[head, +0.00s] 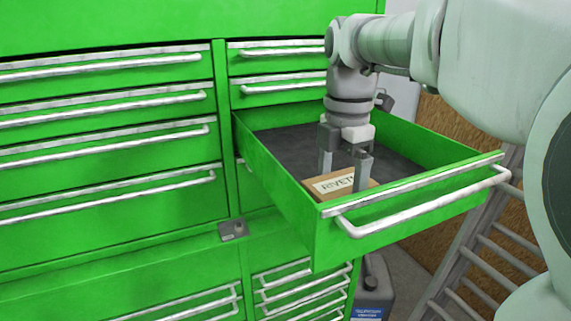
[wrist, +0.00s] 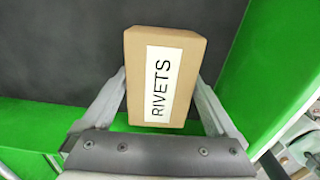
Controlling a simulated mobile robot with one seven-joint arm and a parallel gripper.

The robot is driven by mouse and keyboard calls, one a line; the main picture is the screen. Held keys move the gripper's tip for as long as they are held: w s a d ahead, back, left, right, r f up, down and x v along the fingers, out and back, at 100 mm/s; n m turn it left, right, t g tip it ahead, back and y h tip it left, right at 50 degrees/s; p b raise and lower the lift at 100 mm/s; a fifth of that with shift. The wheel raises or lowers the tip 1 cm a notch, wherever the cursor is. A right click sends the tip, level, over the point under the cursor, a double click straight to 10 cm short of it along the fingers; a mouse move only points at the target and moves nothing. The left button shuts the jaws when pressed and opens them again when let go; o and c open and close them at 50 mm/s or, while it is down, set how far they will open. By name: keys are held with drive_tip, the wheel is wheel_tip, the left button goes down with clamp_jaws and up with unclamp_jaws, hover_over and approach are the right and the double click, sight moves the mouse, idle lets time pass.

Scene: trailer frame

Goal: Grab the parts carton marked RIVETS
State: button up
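The parts carton (head: 318,190) is a small brown box with a white label reading RIVETS. It lies in the open green drawer (head: 283,178), near the drawer's front. My gripper (head: 344,178) points down into the drawer over the carton. In the wrist view the carton (wrist: 188,88) lies between the two fingers of my gripper (wrist: 164,100), label facing the camera. The fingers are spread, one on each side of the carton, with a narrow gap at the left and right. One finger covers part of the label in the head view.
The green tool cabinet (head: 228,130) has several closed drawers at the left and below. The open drawer's raised walls and front handle (head: 425,204) surround the carton. A grey ladder (head: 480,240) and a grey jug (head: 372,285) stand at the lower right. The dark drawer floor behind the carton is bare.

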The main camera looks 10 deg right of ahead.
drive_tip(key=c, duration=1.2)
drive_tip(key=shift+r, duration=0.1)
drive_tip(key=shift+c, duration=0.2)
